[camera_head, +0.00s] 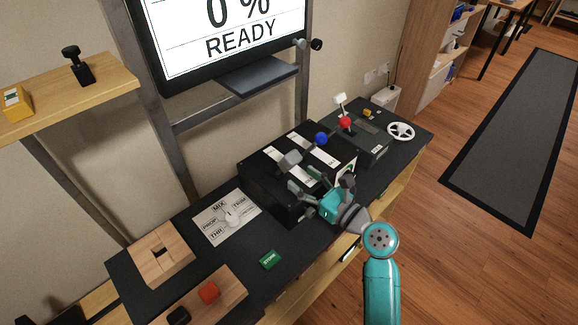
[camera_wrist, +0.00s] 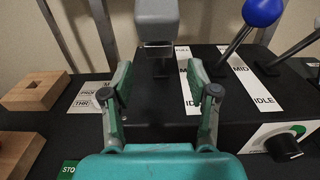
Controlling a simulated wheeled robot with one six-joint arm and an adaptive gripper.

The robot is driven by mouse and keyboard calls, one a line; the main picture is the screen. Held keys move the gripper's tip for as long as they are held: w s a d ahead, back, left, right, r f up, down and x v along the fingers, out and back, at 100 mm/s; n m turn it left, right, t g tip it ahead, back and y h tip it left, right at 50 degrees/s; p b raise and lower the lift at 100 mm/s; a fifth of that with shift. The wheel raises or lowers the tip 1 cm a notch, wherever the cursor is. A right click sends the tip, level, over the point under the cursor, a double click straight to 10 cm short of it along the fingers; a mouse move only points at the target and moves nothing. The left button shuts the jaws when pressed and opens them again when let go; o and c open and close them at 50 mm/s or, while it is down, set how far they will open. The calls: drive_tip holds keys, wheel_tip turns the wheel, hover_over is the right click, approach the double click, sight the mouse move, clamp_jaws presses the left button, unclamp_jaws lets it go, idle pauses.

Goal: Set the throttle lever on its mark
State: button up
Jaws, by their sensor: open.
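The lever with the grey block handle (camera_head: 290,159), which I take as the throttle lever, stands on the black lever box (camera_head: 262,186). In the wrist view its grey handle (camera_wrist: 157,22) is at top centre, ahead of my fingertips and in line with the gap between them. A white scale strip (camera_wrist: 188,80) with FULL at its far end and IDLE at its near end lies right of it, partly hidden by a finger. My gripper (camera_head: 303,180) is open and empty; its green-grey fingers also show in the wrist view (camera_wrist: 160,75). They look apart from the handle.
A blue-knobbed lever (camera_head: 321,138) and a red-knobbed lever (camera_head: 345,121) stand to the right. A screen (camera_head: 225,35) reads 0 % READY.

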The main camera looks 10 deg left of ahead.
sight(282, 168)
drive_tip(key=shift+x, duration=3.2)
clamp_jaws()
